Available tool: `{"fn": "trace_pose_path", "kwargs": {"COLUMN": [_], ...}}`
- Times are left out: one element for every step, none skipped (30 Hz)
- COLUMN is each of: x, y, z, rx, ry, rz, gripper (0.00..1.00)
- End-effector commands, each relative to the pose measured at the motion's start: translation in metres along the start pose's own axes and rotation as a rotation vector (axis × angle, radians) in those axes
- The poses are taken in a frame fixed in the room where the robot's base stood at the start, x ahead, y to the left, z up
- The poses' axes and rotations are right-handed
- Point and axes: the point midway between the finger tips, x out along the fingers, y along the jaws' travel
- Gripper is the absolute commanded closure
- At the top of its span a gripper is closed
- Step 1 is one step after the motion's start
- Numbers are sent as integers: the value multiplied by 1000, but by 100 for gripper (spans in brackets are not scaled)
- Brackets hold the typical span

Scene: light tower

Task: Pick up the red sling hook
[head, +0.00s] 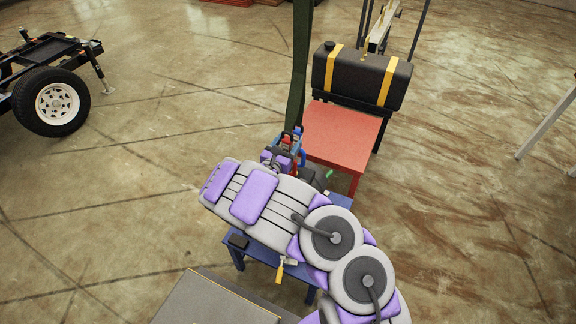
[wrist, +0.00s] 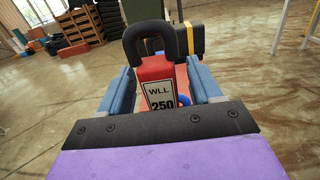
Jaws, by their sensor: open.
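The red sling hook (wrist: 154,71) stands upright in the middle of the wrist view. It has a white "WLL 250" label and a black loop (wrist: 157,28) on top. My gripper (wrist: 161,84) is open, with one blue finger on each side of the red body. Whether the fingers touch it I cannot tell. The purple and black palm hides its lower part. In the head view my gripper (head: 287,142) is above the far side of a blue table (head: 340,199), and my arm hides most of the hook and the tabletop.
A red table (head: 342,133) stands just beyond the blue one, with a black tank (head: 368,77) with yellow straps behind it. A dark green upright (head: 301,60) rises beside my gripper. A wheeled trailer (head: 52,102) is at far left. Floor on both sides is clear.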

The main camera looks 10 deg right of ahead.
Motion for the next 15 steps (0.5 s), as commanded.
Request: {"fn": "trace_pose_path", "kwargs": {"x": [7, 11, 15, 17, 19, 21, 21, 22, 22, 22, 22, 22, 22, 22, 22], "y": [-1, -1, -1, -1, 0, 0, 0, 0, 0, 0, 0, 0, 0, 0, 0], "z": [-2, -2, -2, -2, -1, -1, 0, 0, 0, 0, 0, 0, 0, 0, 0], "rx": [2, 3, 3, 3, 3, 2, 2, 2, 1, 1, 1, 2, 2, 2, 2], "ry": [1, 1, 1, 1, 1, 0, 0, 0, 0, 0, 0, 0, 0, 0, 0], "rz": [-3, -4, -3, -2, -2, -1, 0, 1, 1, 1, 1, 1, 1, 1, 1], "gripper": [36, 36, 36, 36, 36, 36, 36, 36, 36, 36, 36, 36, 36, 38, 42]}}
